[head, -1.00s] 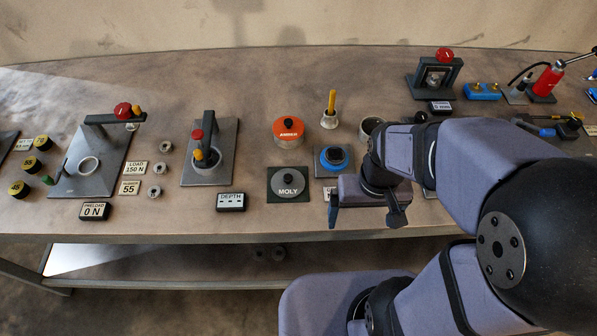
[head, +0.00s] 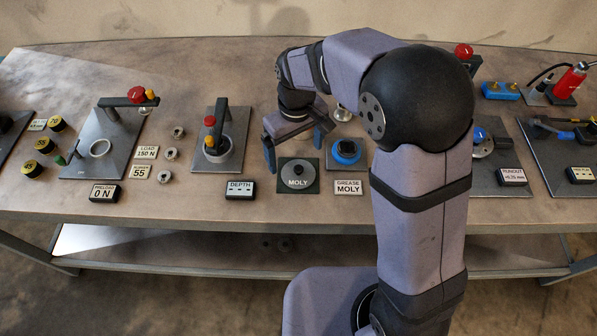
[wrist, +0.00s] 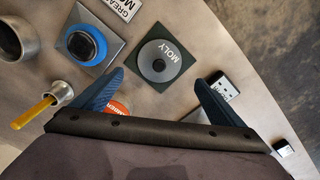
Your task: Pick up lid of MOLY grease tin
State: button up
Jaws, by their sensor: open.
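The MOLY grease tin's lid (head: 297,183) is a grey disc marked MOLY with a dark round knob, sitting on a dark green square plate (head: 284,192) near the table's front edge. It also shows whole in the wrist view (wrist: 164,52). My gripper (head: 295,150) is open and empty, fingers pointing down, above and just behind the lid. In the wrist view the lid lies ahead of my fingertips, roughly centred between them. The orange AMBER tin (wrist: 118,106) shows partly behind a finger there; the gripper hides it in the head view.
A blue ring-shaped part (head: 347,152) stands on a plate right of the lid. The GREASE MOLY label (head: 348,187) lies at its front right. The DEPTH display (head: 240,190) and a lever stand (head: 232,165) are at left.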

aim_at(299, 168)
jog(key=shift+s+r+n, duration=0.1)
jog(key=shift+r+n, duration=0.45)
jog(key=shift+n, duration=0.55)
jog(key=shift+s+d+f+p, duration=0.15)
jog(key=shift+f+p, duration=0.6)
jog(key=shift+f, duration=1.1)
jog(key=shift+d+f+p, duration=0.2)
jog(key=shift+f+p, duration=0.55)
jog(key=shift+f, duration=1.05)
jog(key=c, duration=1.1)
